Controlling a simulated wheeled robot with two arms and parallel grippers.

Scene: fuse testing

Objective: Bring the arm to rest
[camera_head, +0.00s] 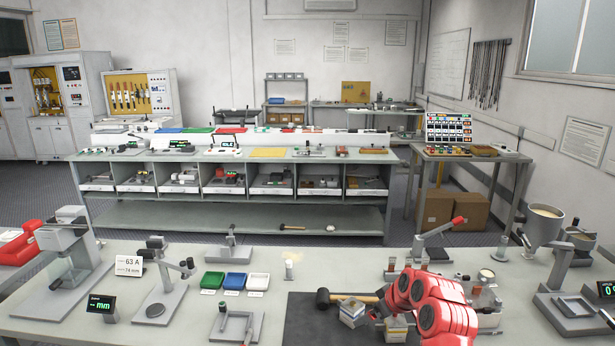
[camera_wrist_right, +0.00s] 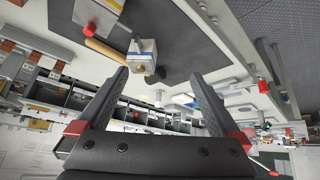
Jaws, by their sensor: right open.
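My right arm (camera_head: 432,305), with red links, reaches over the right part of the front bench in the head view; its gripper cannot be made out there. In the right wrist view my right gripper (camera_wrist_right: 158,76) is open. Its two dark fingers are wide apart and nothing is held between them. A small box-like fixture with a knob (camera_wrist_right: 145,62) shows beyond the fingertips on the dark mat (camera_wrist_right: 190,30), apart from the fingers. My left gripper is not in view.
On the dark mat (camera_head: 305,325) lie a black-headed mallet (camera_head: 323,298) and small block fixtures (camera_head: 352,312), close to my arm. A hopper stand (camera_head: 545,230) rises at the right. Green, blue and white trays (camera_head: 258,282) sit mid-bench.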

